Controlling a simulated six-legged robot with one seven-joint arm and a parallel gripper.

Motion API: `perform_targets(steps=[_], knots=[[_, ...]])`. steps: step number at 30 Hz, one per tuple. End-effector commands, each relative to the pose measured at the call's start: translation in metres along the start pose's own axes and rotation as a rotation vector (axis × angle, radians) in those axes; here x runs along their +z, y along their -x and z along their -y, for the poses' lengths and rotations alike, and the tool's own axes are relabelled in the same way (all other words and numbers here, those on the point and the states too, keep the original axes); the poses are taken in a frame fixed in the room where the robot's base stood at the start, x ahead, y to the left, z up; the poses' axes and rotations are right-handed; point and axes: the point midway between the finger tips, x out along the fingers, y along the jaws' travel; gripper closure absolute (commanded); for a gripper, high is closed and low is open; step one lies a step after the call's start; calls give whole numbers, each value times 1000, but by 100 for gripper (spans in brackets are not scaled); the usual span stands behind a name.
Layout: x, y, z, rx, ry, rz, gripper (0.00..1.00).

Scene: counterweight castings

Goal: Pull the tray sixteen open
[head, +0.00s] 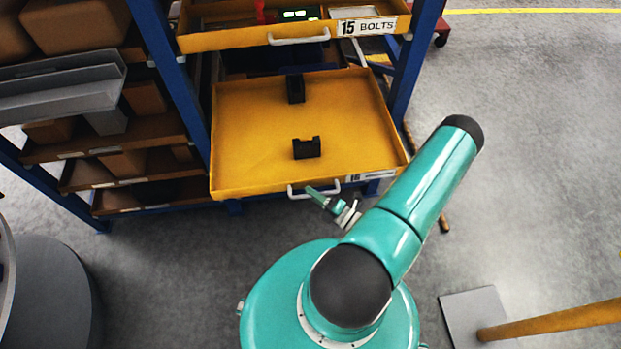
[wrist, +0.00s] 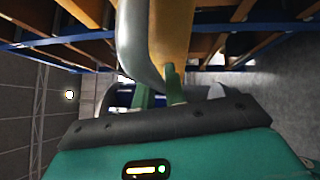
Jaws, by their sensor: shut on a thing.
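Tray sixteen (head: 250,130) is the lower yellow tray in the blue rack. In the head view it stands well out of the rack, its inside open to view, with two dark brackets in it. Its label (head: 372,177) is at the front right, small and partly hard to read. My gripper (head: 318,194) is at the right part of the tray's white front handle (head: 293,192), shut on it. In the wrist view the handle (wrist: 133,45) is large and close, in front of the yellow tray (wrist: 171,40). My green fingers (wrist: 160,92) are partly hidden there.
The upper yellow tray, labelled 15 BOLTS (head: 366,26), sits above with its own white handle. Shelves with brown boxes (head: 75,22) stand at the left. A grey plate with a yellow post (head: 550,320) is at the lower right. The floor at the right is mostly clear.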

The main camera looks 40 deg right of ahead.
Motion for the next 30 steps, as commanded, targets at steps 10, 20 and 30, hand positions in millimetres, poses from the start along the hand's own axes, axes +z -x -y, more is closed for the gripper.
perform_targets(steps=[10, 20, 30], knots=[[-44, 46, -14, 3, 1, 3, 100], [-54, 56, -16, 3, 3, 2, 100], [-56, 57, -17, 3, 3, 1, 66]])
